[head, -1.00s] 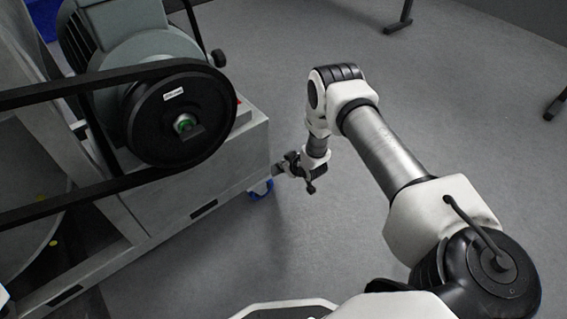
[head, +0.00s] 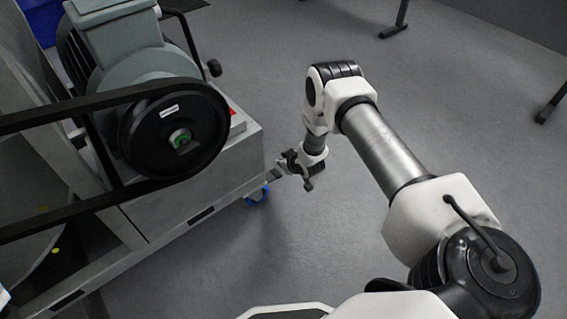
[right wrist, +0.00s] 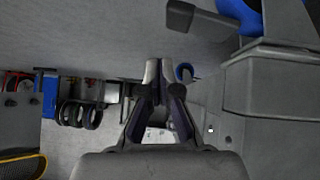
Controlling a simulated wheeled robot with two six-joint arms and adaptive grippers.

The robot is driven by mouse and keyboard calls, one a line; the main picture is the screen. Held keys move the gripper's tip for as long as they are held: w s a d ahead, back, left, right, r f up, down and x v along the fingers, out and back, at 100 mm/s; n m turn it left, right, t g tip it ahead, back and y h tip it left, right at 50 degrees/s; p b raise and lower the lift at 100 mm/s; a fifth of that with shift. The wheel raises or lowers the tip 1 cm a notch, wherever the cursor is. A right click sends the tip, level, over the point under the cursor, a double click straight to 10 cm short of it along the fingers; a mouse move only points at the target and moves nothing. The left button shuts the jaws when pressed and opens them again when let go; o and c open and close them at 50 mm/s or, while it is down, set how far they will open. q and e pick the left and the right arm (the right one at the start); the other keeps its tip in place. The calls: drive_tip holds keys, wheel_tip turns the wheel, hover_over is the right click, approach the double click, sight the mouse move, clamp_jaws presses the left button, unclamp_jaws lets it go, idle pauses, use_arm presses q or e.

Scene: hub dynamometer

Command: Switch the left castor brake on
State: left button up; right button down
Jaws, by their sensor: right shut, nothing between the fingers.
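A blue castor (head: 257,193) shows under the near right corner of the grey machine base (head: 225,175). In the right wrist view a blue castor (right wrist: 240,14) sits at the top right, partly cut off. A dark flat tab (right wrist: 181,15) sticks out to its left on a grey arm and looks like a brake pedal; whether it is on or off I cannot tell. My right gripper (head: 278,173) is shut and empty, just right of the base corner and castor. Its fingertips (right wrist: 159,73) are below the tab in the wrist picture, apart from it. My left gripper is not in view.
A motor with a black pulley (head: 176,137) and belt stands on the base. In the wrist view, a rack with blue parts and dark rings (right wrist: 80,112) stands at the left, and another blue castor (right wrist: 184,72) shows behind the fingers.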

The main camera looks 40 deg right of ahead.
drive_tip(key=d+p+v, duration=0.2)
drive_tip(key=p+v, duration=0.2)
drive_tip(key=v, duration=0.5)
drive_tip(key=shift+s, duration=0.15)
drive_tip(key=shift+d, duration=0.15)
